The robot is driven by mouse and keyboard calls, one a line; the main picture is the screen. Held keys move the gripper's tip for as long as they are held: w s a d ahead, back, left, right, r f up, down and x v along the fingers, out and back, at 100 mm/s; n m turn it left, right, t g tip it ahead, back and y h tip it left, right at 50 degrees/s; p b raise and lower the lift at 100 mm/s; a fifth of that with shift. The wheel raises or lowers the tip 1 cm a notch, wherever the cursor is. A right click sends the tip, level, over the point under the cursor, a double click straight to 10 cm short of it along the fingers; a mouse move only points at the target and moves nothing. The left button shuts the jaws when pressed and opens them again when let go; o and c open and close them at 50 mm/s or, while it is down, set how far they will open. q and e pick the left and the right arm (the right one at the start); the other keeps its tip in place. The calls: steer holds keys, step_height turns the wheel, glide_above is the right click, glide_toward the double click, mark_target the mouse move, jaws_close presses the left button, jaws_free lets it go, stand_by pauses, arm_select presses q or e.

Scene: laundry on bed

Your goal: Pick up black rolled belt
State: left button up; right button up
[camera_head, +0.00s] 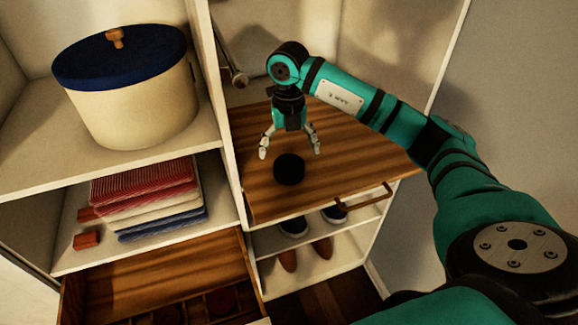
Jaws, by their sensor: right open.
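The black rolled belt (289,169) looks like a small dark round roll. It sits on the brown wooden surface with a bronze handle in the right-hand part of the closet. My right gripper (290,150) points down just above and behind the belt. Its pale fingers are spread apart, one to each side of the belt in the picture, and nothing is between them. I cannot tell how far above the belt the fingertips are. My left gripper is not in view.
A cream box with a blue lid (128,85) stands on the upper left shelf. Folded clothes (145,195) lie below it. An open drawer (165,280) is at the lower left. Shoes (295,226) stand under the wooden surface (350,150). A white divider is left of my gripper.

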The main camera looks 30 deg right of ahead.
mark_target(289, 164)
steer(key=shift+f, duration=0.15)
steer(key=shift+f+p, duration=0.35)
steer(key=shift+p, duration=0.05)
step_height(289, 164, down, 4)
steer(key=shift+r+p, duration=0.15)
steer(key=shift+p, duration=0.7)
steer(key=shift+f, duration=0.35)
steer(key=shift+w, duration=0.1)
steer(key=c, duration=1.3)
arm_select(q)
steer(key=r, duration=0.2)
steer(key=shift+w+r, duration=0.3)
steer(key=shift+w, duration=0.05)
arm_select(e)
steer(key=shift+c, duration=0.2)
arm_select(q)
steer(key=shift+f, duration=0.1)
arm_select(e)
steer(key=shift+d+r, duration=0.1)
